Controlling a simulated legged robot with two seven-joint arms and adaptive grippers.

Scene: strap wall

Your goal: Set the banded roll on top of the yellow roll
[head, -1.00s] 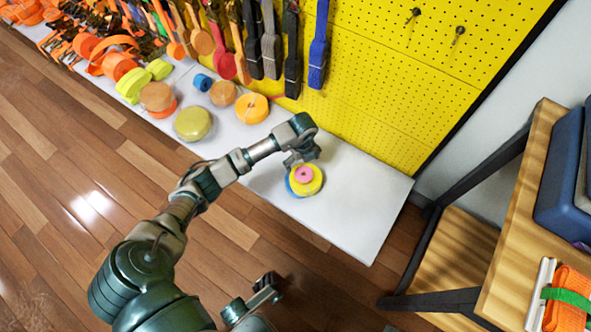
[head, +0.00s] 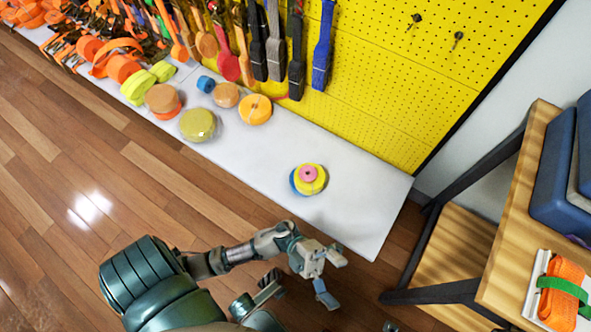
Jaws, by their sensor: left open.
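A round roll with a pink centre, a yellow ring and blue at its left side (head: 308,178) stands on the right part of the white bench. From above I cannot tell whether it is one banded roll or a smaller roll stacked on a yellow one. Another yellow roll (head: 198,125), dull olive in tone, lies farther left near the front edge. My left gripper (head: 333,281) is open and empty, in front of the bench and well apart from the pink-centred roll. My right gripper cannot be made out.
The white bench (head: 350,215) is clear around the pink-centred roll. Orange rolls (head: 255,109) and a small blue roll (head: 205,84) lie farther left. Straps hang on the yellow pegboard (head: 370,90) behind. A wooden shelf unit (head: 510,220) stands at the right.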

